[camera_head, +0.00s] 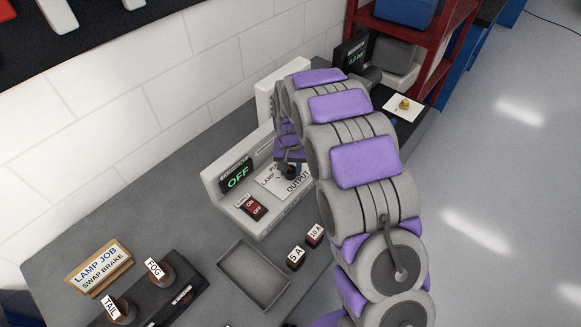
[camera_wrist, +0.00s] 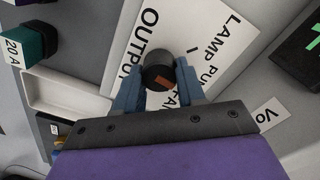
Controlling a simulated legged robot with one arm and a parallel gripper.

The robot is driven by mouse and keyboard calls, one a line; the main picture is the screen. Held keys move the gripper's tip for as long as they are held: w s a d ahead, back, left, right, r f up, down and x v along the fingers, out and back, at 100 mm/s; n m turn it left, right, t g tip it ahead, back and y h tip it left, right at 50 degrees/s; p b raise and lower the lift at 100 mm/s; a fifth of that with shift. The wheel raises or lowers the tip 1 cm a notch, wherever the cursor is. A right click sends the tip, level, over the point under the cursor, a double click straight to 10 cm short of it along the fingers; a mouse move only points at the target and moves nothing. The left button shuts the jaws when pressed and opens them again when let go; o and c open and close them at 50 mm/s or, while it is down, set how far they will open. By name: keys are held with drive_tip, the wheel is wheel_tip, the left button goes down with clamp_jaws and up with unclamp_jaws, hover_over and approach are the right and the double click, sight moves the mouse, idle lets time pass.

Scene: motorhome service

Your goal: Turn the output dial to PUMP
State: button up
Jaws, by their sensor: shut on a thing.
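The output dial (camera_wrist: 157,72) is a round black knob with an orange-brown mark on its face, in the wrist view. It stands on a white label plate (camera_wrist: 205,35) printed OUTPUT and LAMP, with other words partly covered. My gripper (camera_wrist: 157,84) has its two blue-grey fingers on either side of the dial and is shut on it. In the head view my gripper (camera_head: 289,165) reaches down to the same plate (camera_head: 287,190), and my arm hides part of it. Which word the dial points to I cannot tell. The display (camera_head: 238,176) on the grey unit reads OFF in green.
A red ON/OFF switch (camera_head: 254,208) sits beside the plate. An empty grey tray (camera_head: 254,274) and fuses labelled 5 A (camera_head: 296,257) and 10 A (camera_head: 314,236) are in front. TAIL and FOG pieces (camera_head: 157,271) stand at lower left. A white tiled wall runs behind.

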sight(290, 168)
drive_tip(key=c, duration=0.3)
drive_tip(key=shift+n+p, duration=0.35)
drive_tip(key=shift+n, duration=0.45)
drive_tip(key=o, duration=1)
drive_tip(key=shift+a, duration=0.1)
drive_tip(key=shift+w+a+r+p, duration=0.1)
drive_tip(key=shift+r+p, duration=0.7)
drive_tip(key=shift+r, duration=7.8)
